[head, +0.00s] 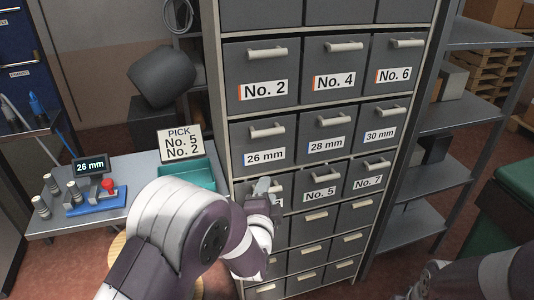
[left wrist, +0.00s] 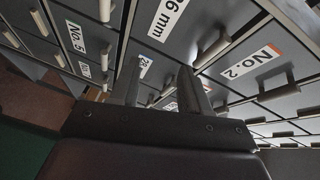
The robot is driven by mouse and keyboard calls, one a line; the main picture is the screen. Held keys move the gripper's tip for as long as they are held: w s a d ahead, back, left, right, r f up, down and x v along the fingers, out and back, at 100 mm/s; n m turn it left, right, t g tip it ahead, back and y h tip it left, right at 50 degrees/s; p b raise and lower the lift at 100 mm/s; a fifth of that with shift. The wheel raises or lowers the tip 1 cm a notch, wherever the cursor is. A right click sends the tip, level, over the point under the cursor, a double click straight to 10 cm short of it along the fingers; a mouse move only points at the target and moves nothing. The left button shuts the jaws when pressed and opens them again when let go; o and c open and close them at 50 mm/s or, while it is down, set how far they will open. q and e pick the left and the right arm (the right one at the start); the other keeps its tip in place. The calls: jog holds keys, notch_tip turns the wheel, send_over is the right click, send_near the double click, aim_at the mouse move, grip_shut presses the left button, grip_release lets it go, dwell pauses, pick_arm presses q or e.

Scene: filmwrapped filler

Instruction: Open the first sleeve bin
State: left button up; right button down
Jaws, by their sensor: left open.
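The drawer cabinet holds labelled grey bins, all of which look shut. The 26 mm bin (head: 264,143) is in the left column, beside the 28 mm bin (head: 325,136) and the 30 mm bin (head: 379,127). The No. 2 bin (head: 262,75) is above it, and the No. 5 bin (head: 320,186) is a row lower. A sign (head: 180,145) reads "PICK No. 5 No. 2". My left gripper (head: 262,187) is just below the 26 mm bin, partly hiding the label beneath. In the left wrist view its fingers (left wrist: 160,88) are apart and empty, facing the bins. My right gripper (head: 428,275) shows only unclearly at the bottom right.
A side table (head: 140,165) at left carries a green tray (head: 190,175), a display reading 26 mm (head: 90,166), and a blue fixture with a red knob (head: 107,188). Metal shelves (head: 430,215) stand right of the cabinet. A green bin (head: 510,190) is at far right.

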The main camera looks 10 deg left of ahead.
pick_arm(q)
notch_tip(320, 180, up, 6)
jog(key=a+m+t+y, duration=0.1)
jog(key=m+t, duration=0.2)
jog(key=p, duration=0.2)
send_near(260, 141)
jog(key=w+d+r, duration=0.2)
jog(key=w+r, duration=0.4)
jog(key=shift+a, duration=0.15)
grip_shut()
